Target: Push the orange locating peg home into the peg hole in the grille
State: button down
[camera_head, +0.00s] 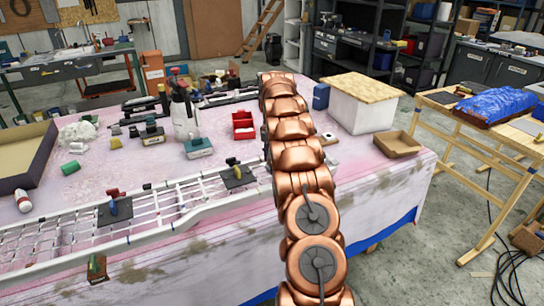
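The white lattice grille (180,195) lies along the front of the table, running from the lower left to my arm. I cannot pick out its peg hole at this size. No orange locating peg can be told for certain. A small orange-brown block with a green part (97,268) sits at the grille's front edge at lower left.
On the pink-stained table (120,165) stand a spray bottle (184,112), a red bin (243,125), a teal-based tool (198,148) and a green cylinder (70,168). The table's front right is clear.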

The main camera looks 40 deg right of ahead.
jog(key=shift+f, duration=0.45)
jog(key=c, duration=0.7)
grip_release()
jog(key=shift+r, duration=0.1)
jog(key=shift+r, duration=3.65)
